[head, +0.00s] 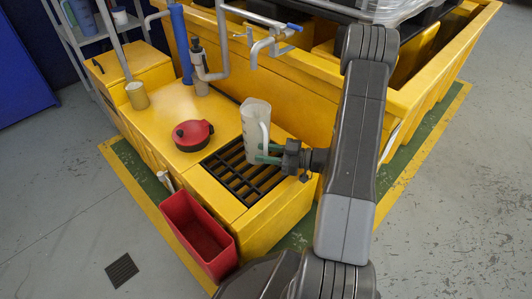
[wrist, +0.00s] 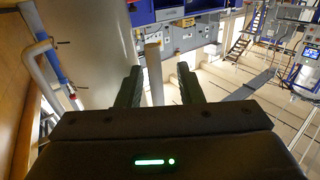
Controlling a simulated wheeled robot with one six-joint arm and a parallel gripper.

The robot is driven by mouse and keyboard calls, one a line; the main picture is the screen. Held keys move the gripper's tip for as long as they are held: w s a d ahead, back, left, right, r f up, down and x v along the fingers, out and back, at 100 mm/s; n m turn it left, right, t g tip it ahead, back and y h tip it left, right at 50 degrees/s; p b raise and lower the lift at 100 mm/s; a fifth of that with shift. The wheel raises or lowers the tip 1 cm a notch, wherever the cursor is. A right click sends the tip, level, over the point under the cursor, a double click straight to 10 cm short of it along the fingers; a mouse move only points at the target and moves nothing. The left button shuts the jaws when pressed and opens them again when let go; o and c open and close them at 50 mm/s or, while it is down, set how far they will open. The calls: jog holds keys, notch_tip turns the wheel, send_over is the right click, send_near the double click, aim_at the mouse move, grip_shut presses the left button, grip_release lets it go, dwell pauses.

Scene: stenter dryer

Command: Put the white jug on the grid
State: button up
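The white jug (head: 256,128) is upright over the back part of the black grid (head: 236,182), and its base appears to rest on the bars. Its handle faces my gripper. My gripper (head: 268,156) is at the jug's right side, low by the handle. In the wrist view, my gripper (wrist: 159,82) has its fingers apart, with the pale handle (wrist: 153,68) between them and a gap showing beside it. The large pale jug body fills the left of that view. The exact contact under the jug is hard to see.
A red bin (head: 197,235) stands at the bench's front. Pipes and a tap (head: 268,45) rise behind the jug. The grid's front part is clear.

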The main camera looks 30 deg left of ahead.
jog(key=p+v, duration=0.3)
jog(key=v, duration=0.9)
jog(key=shift+r+p, duration=0.2)
jog(key=shift+p, duration=0.1)
